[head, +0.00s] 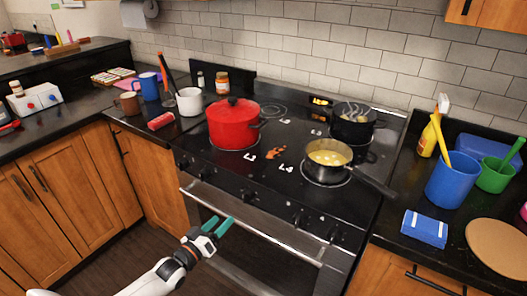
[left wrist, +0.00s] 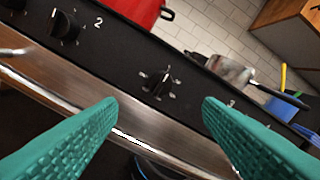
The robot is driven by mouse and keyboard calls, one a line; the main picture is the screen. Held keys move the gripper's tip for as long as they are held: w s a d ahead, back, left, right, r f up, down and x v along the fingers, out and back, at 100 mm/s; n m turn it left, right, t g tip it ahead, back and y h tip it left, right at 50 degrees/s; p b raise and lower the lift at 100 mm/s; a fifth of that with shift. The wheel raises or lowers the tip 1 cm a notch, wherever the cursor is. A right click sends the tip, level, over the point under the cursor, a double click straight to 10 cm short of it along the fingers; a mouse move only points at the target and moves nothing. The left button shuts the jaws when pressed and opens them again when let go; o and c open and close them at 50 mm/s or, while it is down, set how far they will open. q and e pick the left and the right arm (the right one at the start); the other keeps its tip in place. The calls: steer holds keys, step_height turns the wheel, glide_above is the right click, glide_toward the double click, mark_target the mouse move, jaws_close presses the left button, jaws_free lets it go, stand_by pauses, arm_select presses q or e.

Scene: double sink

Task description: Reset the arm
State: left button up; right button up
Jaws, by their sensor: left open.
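My left gripper (head: 217,226) has teal fingers and is in front of the oven, close to its silver handle bar. Its arm comes up from the lower left. In the left wrist view the two teal fingers (left wrist: 160,115) are spread apart with nothing between them. Beyond them are the oven handle (left wrist: 150,130) and the black stove front with a control knob (left wrist: 158,82). My right gripper is in neither view.
The black stove (head: 275,172) holds a red lidded pot (head: 232,125), a saucepan (head: 328,158) with yellow food, its handle toward the right counter, and a dark steaming pot (head: 352,125). The right counter carries a blue container (head: 452,182) and a blue sponge-like block (head: 424,229).

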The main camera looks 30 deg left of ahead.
arm_select(q)
steer(key=s+d+f+m+g+y, duration=0.15)
steer(key=s+f+g, duration=0.4)
steer(key=f, duration=0.75)
steer(key=s+d+f+m+g, duration=0.1)
steer(key=s+d+f+g, duration=0.15)
steer(key=s+f, duration=0.85)
steer(key=s+d+f+m+g, duration=0.2)
steer(key=s+d+f+g, duration=0.2)
steer(key=s+f, duration=0.5)
steer(key=s+d+f+m+g, duration=0.3)
steer(key=s+d+f+g, duration=0.2)
steer(key=s, duration=1)
step_height(320, 180, down, 4)
steer(key=shift+s+d+f, duration=0.25)
steer(key=shift+s+d, duration=0.1)
steer(key=shift+d, duration=0.85)
